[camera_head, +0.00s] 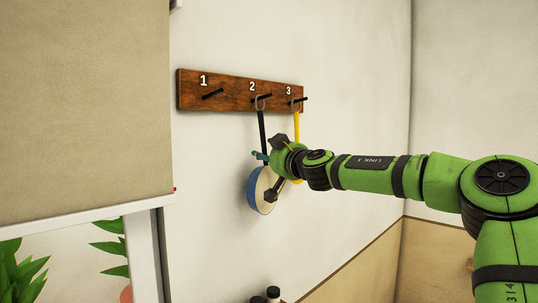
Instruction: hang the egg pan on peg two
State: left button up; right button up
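A round pan with a blue side and a pale face (258,190) hangs against the wall, and I take it for the egg pan. Its black handle (262,130) runs up to a loop at peg two (264,97), under the label 2. The loop appears to be around the peg. My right gripper (268,160) is at the lower handle and in front of the pan's right part. Dark and teal gripper parts show there, but whether the fingers grip the handle is unclear. My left gripper is out of view.
The wooden peg board (230,92) is on the wall. Peg one (212,94) is empty. A yellow-handled item (296,122) hangs from peg three (299,100), partly behind my arm. Dark bottle tops (273,292) show at the bottom. A beige panel (85,110) stands at left.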

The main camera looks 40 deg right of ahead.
jog(key=shift+f, duration=0.15)
jog(key=shift+s, duration=0.15)
jog(key=v, duration=1.2)
